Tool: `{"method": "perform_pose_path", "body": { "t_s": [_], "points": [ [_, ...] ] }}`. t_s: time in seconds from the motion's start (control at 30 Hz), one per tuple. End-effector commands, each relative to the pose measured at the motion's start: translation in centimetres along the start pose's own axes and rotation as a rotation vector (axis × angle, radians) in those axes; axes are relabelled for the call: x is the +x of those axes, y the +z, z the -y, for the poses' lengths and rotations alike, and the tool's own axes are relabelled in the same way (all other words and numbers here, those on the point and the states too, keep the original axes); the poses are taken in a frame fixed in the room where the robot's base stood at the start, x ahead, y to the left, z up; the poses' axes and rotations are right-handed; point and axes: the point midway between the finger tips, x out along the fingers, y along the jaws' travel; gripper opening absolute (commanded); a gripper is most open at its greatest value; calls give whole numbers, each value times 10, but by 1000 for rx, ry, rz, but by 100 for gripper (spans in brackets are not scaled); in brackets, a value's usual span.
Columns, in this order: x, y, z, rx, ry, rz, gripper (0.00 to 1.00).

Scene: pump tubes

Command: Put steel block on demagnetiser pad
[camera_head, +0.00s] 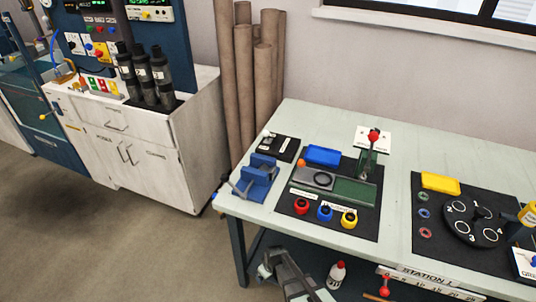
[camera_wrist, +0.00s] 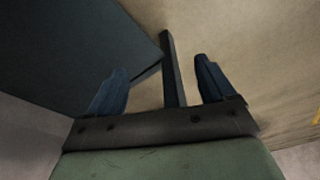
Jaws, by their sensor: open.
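My gripper (camera_wrist: 161,66) is open and empty in the wrist view, its two blue fingers wide apart. Floor, a dark surface and a dark post lie beyond the fingers. A grey flat piece (camera_head: 314,176) with a black ring on it sits on the green-based fixture (camera_head: 352,191) in the head view. I cannot tell whether this is the steel block. A black flat unit (camera_head: 284,146) with a pale label lies at the table's back left. It may be the demagnetiser pad, but its label is too small to read. The gripper is apart from both.
A blue vise-like fixture (camera_head: 254,179) stands at the table's left edge. A blue tray (camera_head: 323,155), a red-knobbed stand (camera_head: 372,152) and red, blue and yellow cups (camera_head: 325,212) surround the grey piece. A black numbered dial (camera_head: 472,221) is at right. Bare tabletop (camera_head: 396,190) separates the mats.

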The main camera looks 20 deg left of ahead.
Motion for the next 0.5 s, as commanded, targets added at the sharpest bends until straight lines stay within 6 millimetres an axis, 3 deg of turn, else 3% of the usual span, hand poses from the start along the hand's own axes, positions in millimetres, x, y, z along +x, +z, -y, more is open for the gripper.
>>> {"method": "perform_pose_path", "body": {
  "t_s": [0.03, 0.27, 0.5],
  "points": [
    [-1, -26, 13, -50, 4, -35, 83],
    [-24, -134, 74, -190, 17, -225, 83],
    [-68, -237, 142, -217, 6, -452, 83]
  ]
}}
